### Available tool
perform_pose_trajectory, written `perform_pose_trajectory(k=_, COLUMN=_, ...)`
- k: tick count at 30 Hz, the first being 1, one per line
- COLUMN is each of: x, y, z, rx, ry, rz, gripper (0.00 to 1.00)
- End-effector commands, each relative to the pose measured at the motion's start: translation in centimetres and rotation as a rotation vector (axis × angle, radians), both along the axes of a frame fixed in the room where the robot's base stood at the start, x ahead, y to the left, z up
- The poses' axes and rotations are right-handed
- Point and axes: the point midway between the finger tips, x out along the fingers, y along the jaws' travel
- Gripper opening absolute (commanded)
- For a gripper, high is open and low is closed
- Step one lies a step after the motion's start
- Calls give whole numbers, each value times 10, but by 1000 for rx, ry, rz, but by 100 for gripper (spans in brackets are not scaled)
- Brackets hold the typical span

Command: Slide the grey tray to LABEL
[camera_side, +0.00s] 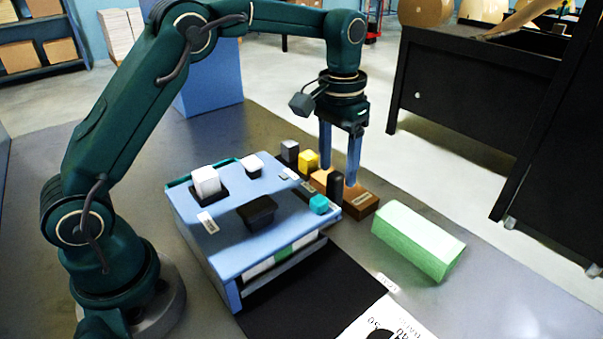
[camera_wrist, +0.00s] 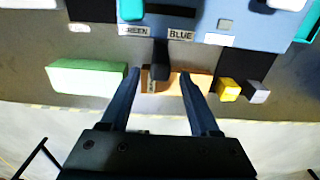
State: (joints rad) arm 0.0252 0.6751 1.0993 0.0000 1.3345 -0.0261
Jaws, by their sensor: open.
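I cannot tell for sure which thing is the grey tray. A dark grey, flat-topped piece (camera_side: 258,211) sits on the blue stand's top (camera_side: 228,250) in the side view. A small tag (camera_side: 387,283) lies on the table by the green block; its print is too small to read. My gripper (camera_side: 339,176) is open and points down behind the stand. In the wrist view its fingers (camera_wrist: 159,76) are spread either side of a dark upright post (camera_wrist: 160,60) and a brown block (camera_wrist: 180,82). Nothing is visibly held.
A pale green block (camera_side: 418,240) lies right of the brown block. Yellow (camera_side: 309,161) and grey (camera_side: 290,151) blocks stand behind the stand. White pieces (camera_side: 206,181) and a teal cube (camera_side: 319,204) are on its top.

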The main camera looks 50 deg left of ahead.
Motion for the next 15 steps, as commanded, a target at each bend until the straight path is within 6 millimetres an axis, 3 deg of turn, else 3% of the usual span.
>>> perform_pose_trajectory(k=15, x=-3, y=-1, z=-57, rx=-1, ry=36, rz=-3, gripper=62)
